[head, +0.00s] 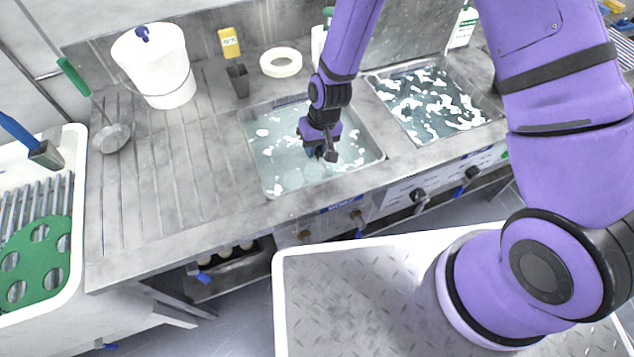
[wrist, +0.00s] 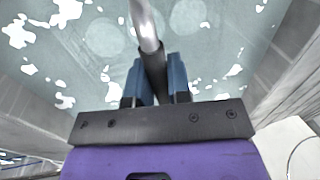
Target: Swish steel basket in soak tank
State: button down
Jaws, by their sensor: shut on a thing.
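My gripper (head: 316,152) is low over the left sink tank (head: 265,183), which holds greenish water with white foam patches. In the wrist view its blue fingers (wrist: 159,82) are shut on the dark grip of a bent steel handle (wrist: 147,28), which I take to be the basket's. The handle runs from between the fingers towards the top edge of the picture. The basket's body cannot be made out clearly in either view; pale round shapes show under the water, and I cannot tell if they belong to it.
A second foamy tank (head: 432,108) lies to the right. The ribbed drainboard (head: 170,165) has bare room.

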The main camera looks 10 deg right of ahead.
jog(key=shift+f, duration=0.15)
jog(key=shift+r, duration=1.1)
jog(key=shift+f, duration=0.1)
jog(key=shift+f, duration=1)
